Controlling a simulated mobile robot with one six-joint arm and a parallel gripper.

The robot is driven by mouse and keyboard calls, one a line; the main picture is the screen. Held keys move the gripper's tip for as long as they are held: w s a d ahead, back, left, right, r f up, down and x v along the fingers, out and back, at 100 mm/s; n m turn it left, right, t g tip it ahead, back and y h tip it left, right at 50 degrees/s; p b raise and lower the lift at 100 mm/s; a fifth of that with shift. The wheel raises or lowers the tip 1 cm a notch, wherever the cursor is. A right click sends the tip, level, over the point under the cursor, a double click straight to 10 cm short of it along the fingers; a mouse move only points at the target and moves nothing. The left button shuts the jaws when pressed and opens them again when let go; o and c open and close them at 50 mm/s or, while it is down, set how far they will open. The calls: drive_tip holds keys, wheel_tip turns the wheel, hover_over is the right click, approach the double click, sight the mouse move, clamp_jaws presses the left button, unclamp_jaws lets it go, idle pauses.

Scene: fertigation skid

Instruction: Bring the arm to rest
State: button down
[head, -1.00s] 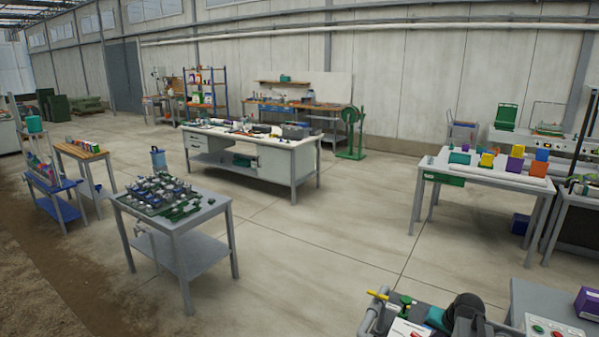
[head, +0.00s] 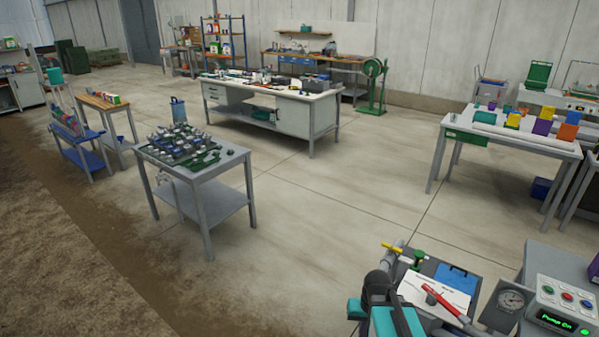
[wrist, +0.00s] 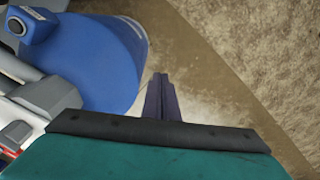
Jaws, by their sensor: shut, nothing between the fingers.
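My gripper (wrist: 160,96) shows in the wrist view as two dark fingers pressed together, with nothing between them. They point over bare floor and brown soil, beside a large rounded blue surface (wrist: 95,60). The fingers appear apart from that surface, though the distance is hard to judge. In the head view, part of my teal and black arm stands at the bottom edge, beside the skid. The gripper itself cannot be made out there.
The skid at lower right carries a yellow-handled valve (head: 392,249), a red-handled tool (head: 440,299), a gauge (head: 511,299) and a control box (head: 562,307) reading "Pump On". A grey table (head: 232,160) with fittings stands left. Open floor (head: 330,220) lies between.

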drive_tip(key=s+a+f+g+b, duration=0.1)
drive_tip(key=s+f+g+b, duration=0.2)
drive_tip(key=s+f, duration=1.1)
drive_tip(key=s+a+f+n+g+b, duration=0.1)
drive_tip(key=s+a+f+g+b, duration=0.1)
drive_tip(key=s+f+b, duration=0.6)
drive_tip(key=s+f+g, duration=0.1)
drive_tip(key=s+f, duration=0.5)
drive_tip(key=f, duration=0.2)
drive_tip(key=shift+f, duration=0.25)
